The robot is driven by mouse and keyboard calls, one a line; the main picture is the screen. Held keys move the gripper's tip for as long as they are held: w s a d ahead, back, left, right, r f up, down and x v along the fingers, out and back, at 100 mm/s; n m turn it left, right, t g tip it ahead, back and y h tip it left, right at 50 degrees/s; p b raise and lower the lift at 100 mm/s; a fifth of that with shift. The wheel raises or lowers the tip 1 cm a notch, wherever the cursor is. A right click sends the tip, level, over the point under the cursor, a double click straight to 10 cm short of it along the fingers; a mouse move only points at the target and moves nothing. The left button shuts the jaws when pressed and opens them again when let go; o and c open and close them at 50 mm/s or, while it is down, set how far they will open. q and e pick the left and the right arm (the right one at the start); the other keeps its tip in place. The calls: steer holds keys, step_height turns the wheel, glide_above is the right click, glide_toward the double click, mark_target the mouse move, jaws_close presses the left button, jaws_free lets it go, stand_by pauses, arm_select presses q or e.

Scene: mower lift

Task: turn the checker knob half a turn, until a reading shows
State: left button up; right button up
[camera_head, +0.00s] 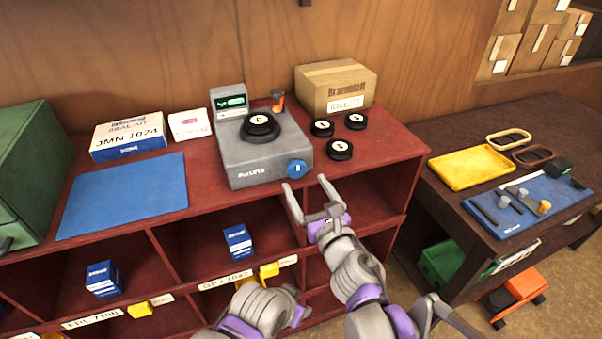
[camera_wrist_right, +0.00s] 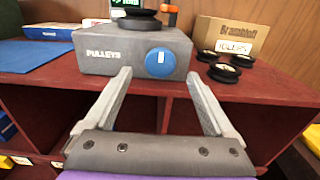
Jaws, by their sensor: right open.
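The grey checker box (camera_head: 262,152), marked PULLEYS, sits on the red shelf unit's top. Its round blue knob (camera_head: 297,169) is at the right of the front face. In the wrist view the knob (camera_wrist_right: 160,62) shows a white mark standing nearly upright. A small screen (camera_head: 231,102) behind the box shows green marks too small to read. A black pulley (camera_head: 260,126) lies on the box. My right gripper (camera_head: 305,182) is open and empty in front of the knob, its fingers to either side and short of it, apart from it. My left gripper is not seen.
Several loose black pulleys (camera_head: 339,149) lie right of the checker, near a cardboard box (camera_head: 335,87). A blue mat (camera_head: 125,194) lies left. The shelf's front edge and compartments are below my right gripper. A dark table (camera_head: 445,205) with a yellow tray (camera_head: 470,167) stands right.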

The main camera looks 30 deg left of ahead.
mark_target(298, 172)
steer(key=x, duration=0.5)
steer(key=c, duration=1.4)
